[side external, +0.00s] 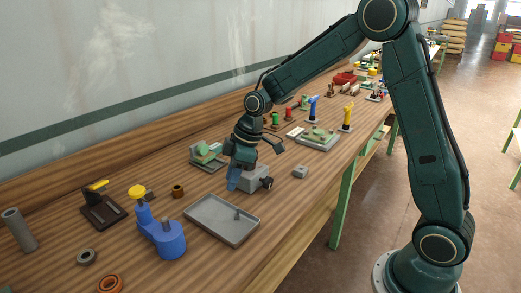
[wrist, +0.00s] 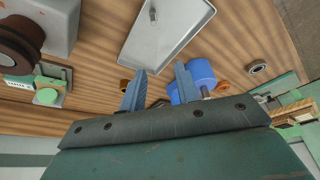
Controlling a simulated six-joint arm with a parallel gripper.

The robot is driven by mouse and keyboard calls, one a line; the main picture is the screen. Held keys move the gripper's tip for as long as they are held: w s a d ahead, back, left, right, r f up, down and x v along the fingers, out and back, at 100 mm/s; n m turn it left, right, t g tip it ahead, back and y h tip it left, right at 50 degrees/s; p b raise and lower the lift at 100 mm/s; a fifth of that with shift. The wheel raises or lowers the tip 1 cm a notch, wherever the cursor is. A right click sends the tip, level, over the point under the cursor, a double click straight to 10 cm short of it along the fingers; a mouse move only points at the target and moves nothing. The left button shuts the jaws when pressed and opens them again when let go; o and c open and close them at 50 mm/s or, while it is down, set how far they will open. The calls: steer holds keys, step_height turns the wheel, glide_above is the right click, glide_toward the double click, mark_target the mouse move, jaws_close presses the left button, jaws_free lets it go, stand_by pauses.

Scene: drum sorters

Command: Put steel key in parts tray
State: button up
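The parts tray (side external: 208,227) is a shallow grey metal tray on the bench; it also shows at the top of the wrist view (wrist: 150,48). A small upright grey metal piece (side external: 237,215) is inside the tray, and it shows in the wrist view too (wrist: 153,15). It may be the steel key, but it is too small to tell. My gripper (side external: 233,182) is above the bench, behind and to the right of the tray in the side view. In the wrist view its two blue fingers are spread apart (wrist: 159,78), with nothing visibly held between them.
A grey block-shaped device (side external: 253,180) with a dark round part is close beside my gripper. A brass ring (side external: 178,191) lies behind the tray. The bench's front edge is near the tray.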

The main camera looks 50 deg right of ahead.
steer(key=shift+v, duration=1.2)
steer(key=s+r+m+t+h, duration=0.15)
steer(key=s+r+m, duration=0.25)
steer(key=s+r, duration=0.85)
steer(key=s+d+m+t+h, duration=0.1)
steer(key=s+m, duration=0.4)
steer(key=s, duration=1)
steer(key=shift+s+d+f, duration=0.15)
steer(key=shift+d+f, duration=0.15)
steer(key=shift+f, duration=0.05)
